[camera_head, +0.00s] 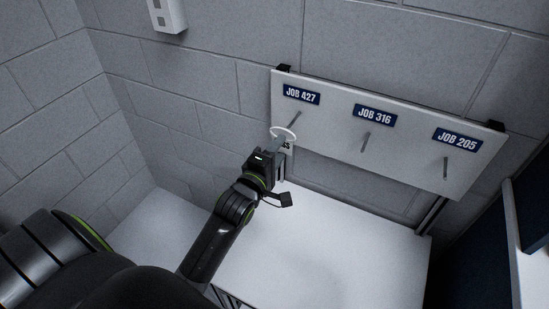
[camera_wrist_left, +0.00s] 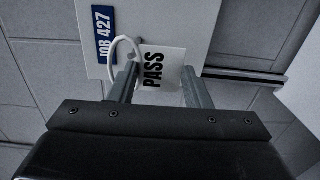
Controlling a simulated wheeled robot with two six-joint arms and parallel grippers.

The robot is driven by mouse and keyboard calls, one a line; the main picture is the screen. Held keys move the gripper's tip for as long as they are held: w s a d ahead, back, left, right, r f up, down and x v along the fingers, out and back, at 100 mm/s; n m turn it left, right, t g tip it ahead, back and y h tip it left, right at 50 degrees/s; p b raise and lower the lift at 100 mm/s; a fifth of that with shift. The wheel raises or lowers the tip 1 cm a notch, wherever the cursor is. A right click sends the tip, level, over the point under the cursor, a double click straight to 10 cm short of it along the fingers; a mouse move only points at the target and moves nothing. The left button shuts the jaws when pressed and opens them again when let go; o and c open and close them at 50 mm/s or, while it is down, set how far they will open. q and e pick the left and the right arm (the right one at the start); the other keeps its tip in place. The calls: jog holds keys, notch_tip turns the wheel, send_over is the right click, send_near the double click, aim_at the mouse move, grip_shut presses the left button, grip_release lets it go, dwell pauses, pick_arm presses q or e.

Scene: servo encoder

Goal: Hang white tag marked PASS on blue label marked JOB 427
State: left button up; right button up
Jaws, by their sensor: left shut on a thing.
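My left gripper (camera_head: 277,149) is shut on the white tag marked PASS. In the left wrist view, the tag (camera_wrist_left: 163,68) sits between the two fingers (camera_wrist_left: 160,90), with its white ring (camera_wrist_left: 124,46) standing out beside it. In the head view the ring (camera_head: 284,134) shows above the fingers, and the gripper hides much of the tag. The blue label marked JOB 427 (camera_head: 301,94) is on the board's left end, with a grey peg (camera_head: 295,120) below it. The ring appears below and left of this peg; whether they touch cannot be told. My right gripper is not in view.
The white board (camera_head: 335,134) also carries the labels JOB 316 (camera_head: 374,115) and JOB 205 (camera_head: 457,139), each above a bare peg. A white surface (camera_head: 340,245) below is clear. A dark blue panel (camera_head: 500,245) stands at the right.

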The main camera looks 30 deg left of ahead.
aim_at(282, 147)
pick_arm(q)
jog(key=shift+w+a+f+b, duration=0.15)
jog(key=shift+w+b, duration=0.3)
jog(key=shift+w, duration=0.35)
jog(key=shift+w+d+f+b, duration=0.1)
jog(key=shift+w+b, duration=0.3)
jog(key=shift+w, duration=0.4)
jog(key=shift+w+a+b, duration=0.1)
jog(key=shift+w+b, duration=0.35)
jog(key=shift+w, duration=0.25)
jog(key=shift+w+f, duration=0.25)
jog(key=shift+w, duration=0.4)
jog(key=shift+f, duration=0.15)
jog(key=o, duration=1.1)
